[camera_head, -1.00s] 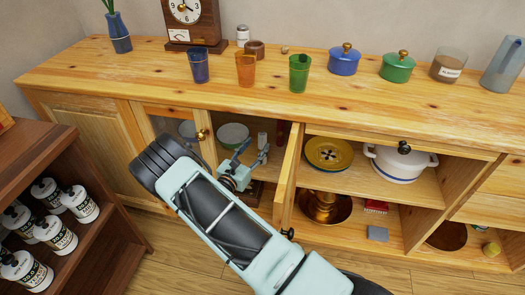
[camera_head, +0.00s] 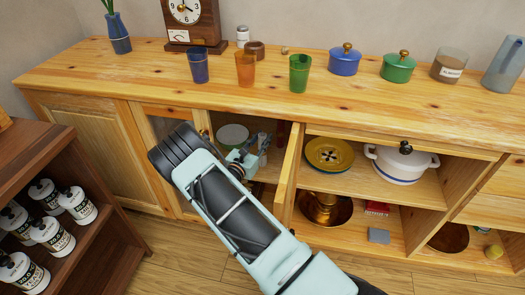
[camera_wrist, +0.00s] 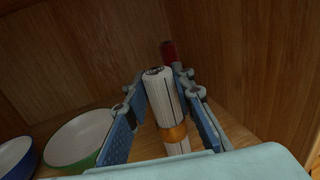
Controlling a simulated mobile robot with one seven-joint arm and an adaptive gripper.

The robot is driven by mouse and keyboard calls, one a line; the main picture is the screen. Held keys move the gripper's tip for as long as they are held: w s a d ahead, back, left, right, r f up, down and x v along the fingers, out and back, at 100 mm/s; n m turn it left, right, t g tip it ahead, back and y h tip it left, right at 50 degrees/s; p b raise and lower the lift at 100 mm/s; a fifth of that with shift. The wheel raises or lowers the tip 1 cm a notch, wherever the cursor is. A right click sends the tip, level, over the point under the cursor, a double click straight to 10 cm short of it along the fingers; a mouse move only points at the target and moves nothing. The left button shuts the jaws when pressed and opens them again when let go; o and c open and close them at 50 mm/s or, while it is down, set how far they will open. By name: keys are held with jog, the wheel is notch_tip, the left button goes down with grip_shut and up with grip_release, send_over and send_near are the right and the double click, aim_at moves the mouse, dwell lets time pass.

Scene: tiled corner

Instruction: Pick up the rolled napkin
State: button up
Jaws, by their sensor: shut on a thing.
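The rolled napkin (camera_wrist: 160,95) is white with thin dark stripes and a gold-orange ring (camera_wrist: 173,133) around it. It stands upright, slightly tilted in the wrist view, inside the open cabinet. My gripper (camera_wrist: 163,100) has one blue-grey finger on each side of it and is shut on it. In the head view my gripper (camera_head: 252,155) reaches into the cabinet behind the open door, and my arm covers part of it. The napkin's lower end is hidden in the wrist view by my own pale casing.
A white bowl with a green outside (camera_wrist: 80,138) and a blue-rimmed bowl (camera_wrist: 17,155) stand left of my gripper. A dark red object (camera_wrist: 169,52) is close behind the napkin. The cabinet's open door (camera_head: 289,172) stands just right of my gripper.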

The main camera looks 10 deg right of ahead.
grip_shut()
